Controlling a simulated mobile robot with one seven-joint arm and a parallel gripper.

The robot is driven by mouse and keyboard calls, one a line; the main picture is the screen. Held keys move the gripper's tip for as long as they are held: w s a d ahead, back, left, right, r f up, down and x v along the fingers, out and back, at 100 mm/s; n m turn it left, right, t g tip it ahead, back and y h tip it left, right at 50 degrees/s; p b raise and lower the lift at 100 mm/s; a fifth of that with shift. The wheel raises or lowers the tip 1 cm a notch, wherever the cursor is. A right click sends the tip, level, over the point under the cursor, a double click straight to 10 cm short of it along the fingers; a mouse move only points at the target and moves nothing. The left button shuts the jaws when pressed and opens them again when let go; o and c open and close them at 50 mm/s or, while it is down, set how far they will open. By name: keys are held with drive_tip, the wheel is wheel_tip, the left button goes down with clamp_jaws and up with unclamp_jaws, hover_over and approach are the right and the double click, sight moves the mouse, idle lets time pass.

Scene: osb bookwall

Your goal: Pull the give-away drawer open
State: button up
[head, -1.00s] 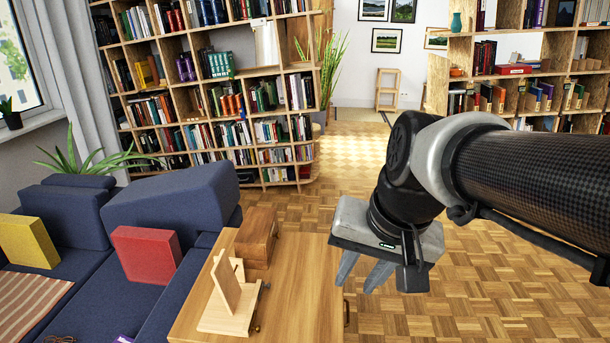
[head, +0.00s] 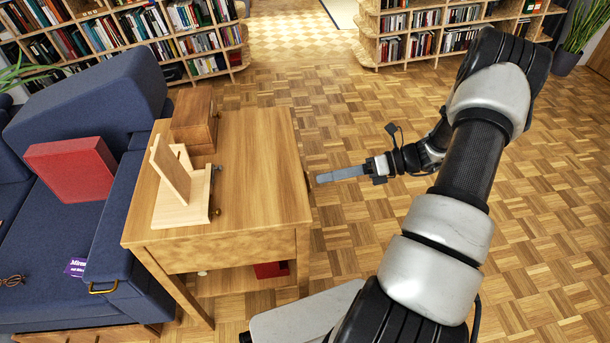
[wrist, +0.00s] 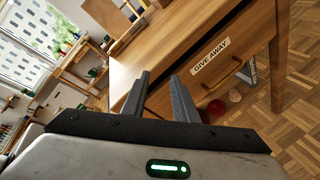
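The give-away drawer (wrist: 190,83) is in the side of a wooden table (head: 255,150), with a white "GIVE AWAY" label (wrist: 211,63) and a curved handle (wrist: 224,77) below the label. Its front looks flush with the table, so it appears shut. In the head view the drawer front faces away and is hidden. My gripper (head: 322,179) is beside the table's right side, fingers pointing left at it. In the wrist view my gripper (wrist: 160,76) is open and empty, its fingers apart. The handle lies to the right of the fingers, not between them.
A wooden stand (head: 180,190) and a wooden box (head: 194,118) stand on the tabletop. A red thing (head: 270,269) lies on the table's lower shelf. A blue sofa (head: 105,115) adjoins the table on the left. Parquet floor (head: 340,120) is clear to the right.

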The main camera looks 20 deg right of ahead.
drive_tip(key=s+d+f+m+t+h, duration=0.1)
drive_tip(key=s+d+f+m+t, duration=0.1)
drive_tip(key=d+f+m+t, duration=0.4)
drive_tip(key=s+d+f+m+t+h, duration=0.2)
drive_tip(key=f+m+t, duration=0.3)
drive_tip(key=f+m, duration=0.6)
drive_tip(key=r+b+x, duration=0.1)
drive_tip(key=x, duration=1.6)
drive_tip(key=shift+d, duration=0.1)
clamp_jaws()
